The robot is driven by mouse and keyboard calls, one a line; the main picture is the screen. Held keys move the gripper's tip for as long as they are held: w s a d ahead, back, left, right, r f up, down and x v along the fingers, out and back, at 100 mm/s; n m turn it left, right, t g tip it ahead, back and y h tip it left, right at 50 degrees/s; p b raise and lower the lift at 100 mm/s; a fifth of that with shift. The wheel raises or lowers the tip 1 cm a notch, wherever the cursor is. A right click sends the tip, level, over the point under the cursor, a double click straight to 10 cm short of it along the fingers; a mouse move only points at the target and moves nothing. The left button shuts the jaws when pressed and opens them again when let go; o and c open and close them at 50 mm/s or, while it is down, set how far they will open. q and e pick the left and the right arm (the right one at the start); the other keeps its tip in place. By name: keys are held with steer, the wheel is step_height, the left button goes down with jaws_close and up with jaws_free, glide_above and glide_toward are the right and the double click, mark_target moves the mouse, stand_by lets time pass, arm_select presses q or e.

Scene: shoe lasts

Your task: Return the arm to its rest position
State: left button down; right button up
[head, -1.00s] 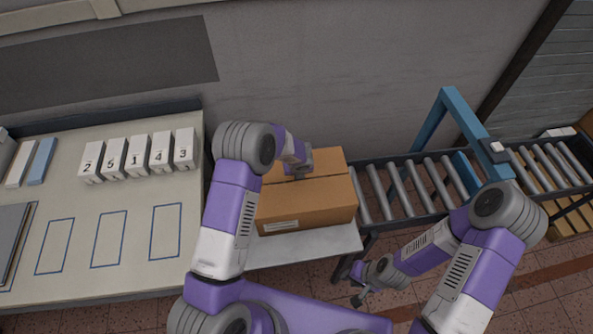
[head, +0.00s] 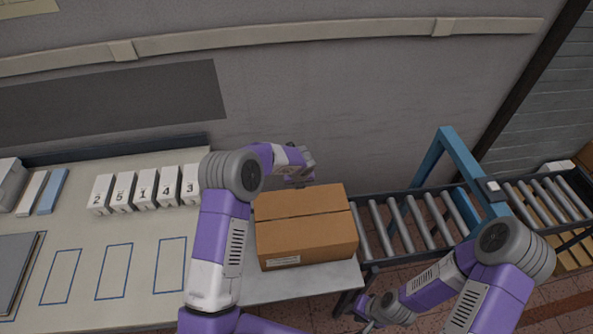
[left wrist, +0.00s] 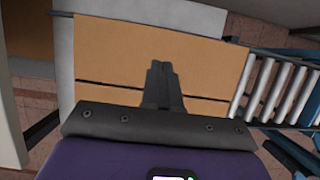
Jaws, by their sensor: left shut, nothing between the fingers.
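My left gripper (left wrist: 162,68) is shut and empty in the left wrist view, its fingers over the top of a closed brown cardboard box (left wrist: 105,55). In the head view my left arm reaches in over the box (head: 305,233), with its wrist above the box's far edge; its fingertips are hidden there. My right gripper (head: 369,326) hangs low at the bottom of the head view, away from the box, and its fingers are too small and cut off to read.
The box sits on a grey shelf (head: 300,288) beside a roller conveyor (head: 420,222) with a blue frame (head: 462,165) over it. At left, a table (head: 85,235) holds several numbered white blocks (head: 147,188), a blue block (head: 53,191) and outlined rectangles.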

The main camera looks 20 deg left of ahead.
arm_select(q)
steer(key=shift+w+a+r, duration=0.2)
steer(key=shift+w+r, duration=0.3)
steer(key=shift+r, duration=0.05)
steer(key=shift+w+a+r, duration=0.2)
steer(key=shift+w+r, duration=0.25)
steer(key=shift+r, duration=0.1)
